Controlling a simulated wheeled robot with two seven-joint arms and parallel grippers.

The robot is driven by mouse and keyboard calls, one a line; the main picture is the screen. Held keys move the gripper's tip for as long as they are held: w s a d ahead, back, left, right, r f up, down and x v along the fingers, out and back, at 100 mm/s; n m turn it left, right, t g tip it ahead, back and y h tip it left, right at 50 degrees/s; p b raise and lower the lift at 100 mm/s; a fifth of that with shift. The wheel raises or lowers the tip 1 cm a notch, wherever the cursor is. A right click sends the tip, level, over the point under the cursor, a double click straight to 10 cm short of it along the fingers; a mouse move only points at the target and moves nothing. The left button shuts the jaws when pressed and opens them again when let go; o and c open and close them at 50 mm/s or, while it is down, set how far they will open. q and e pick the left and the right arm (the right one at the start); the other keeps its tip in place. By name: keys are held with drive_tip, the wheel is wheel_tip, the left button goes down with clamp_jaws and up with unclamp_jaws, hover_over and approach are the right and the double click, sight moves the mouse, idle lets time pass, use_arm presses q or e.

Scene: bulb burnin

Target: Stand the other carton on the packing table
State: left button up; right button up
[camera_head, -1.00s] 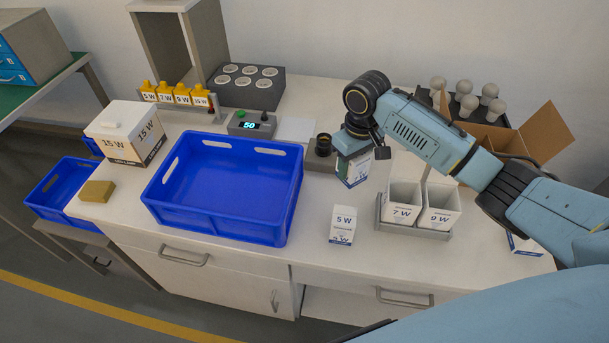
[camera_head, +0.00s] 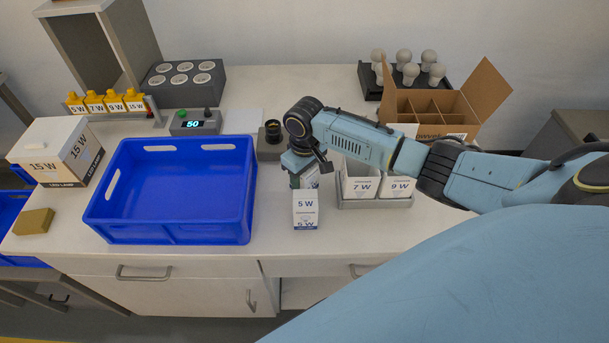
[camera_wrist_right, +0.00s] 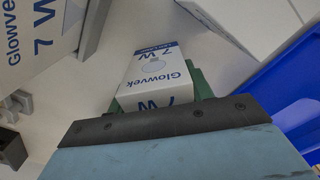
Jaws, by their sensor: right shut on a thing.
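My right gripper (camera_head: 303,165) points down over the white table (camera_head: 350,238), just behind the standing 5 W carton (camera_head: 305,210). It is shut on a white and blue 7 W carton (camera_wrist_right: 157,72), seen between its green fingers in the right wrist view. In the head view most of the held carton is hidden by the gripper and the 5 W carton; I cannot tell whether it touches the table. Two more cartons, 7 W (camera_head: 361,186) and 9 W (camera_head: 398,187), stand in a grey tray (camera_head: 375,203) to the right. My left gripper is not in view.
An empty blue crate (camera_head: 180,237) stands close left of the 5 W carton. A dark socket block (camera_head: 270,146) is behind my gripper. An open cardboard box (camera_head: 430,105) and a bulb rack (camera_head: 372,90) are at the back right. The table's front edge is clear.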

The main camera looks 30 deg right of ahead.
drive_tip(key=shift+r, duration=0.1)
drive_tip(key=o, duration=1.1)
wheel_tip(320, 180, up, 12)
drive_tip(key=shift+p, duration=0.95)
